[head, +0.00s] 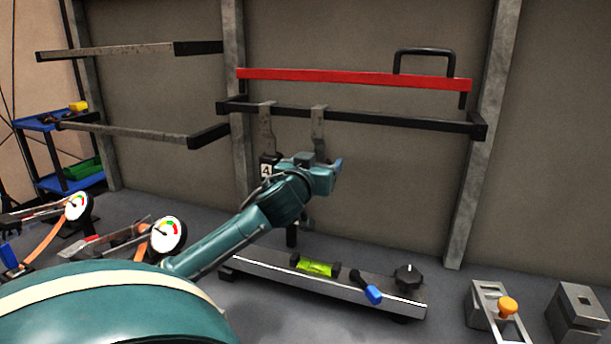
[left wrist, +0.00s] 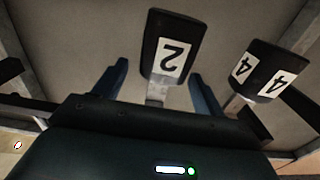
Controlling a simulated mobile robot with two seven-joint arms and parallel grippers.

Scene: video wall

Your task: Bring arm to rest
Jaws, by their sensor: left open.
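My left arm (head: 240,232) reaches out from the lower left of the head view. My left gripper (head: 325,168) is at its end, just below a grey hanger (head: 319,128) on the black rail. The left wrist view shows its two blue fingers (left wrist: 158,80) apart. A black block marked 2 (left wrist: 168,45) shows between and beyond them; I cannot tell if they touch it. In the head view the gripper hides that block. My right gripper is in neither view.
A block marked 4 (head: 266,170) hangs close left of the gripper; it also shows in the left wrist view (left wrist: 262,72). A red bar (head: 350,79) runs above the black rail (head: 400,118). Below is a metal beam with a green level (head: 316,267). Dial gauges (head: 167,235) stand left.

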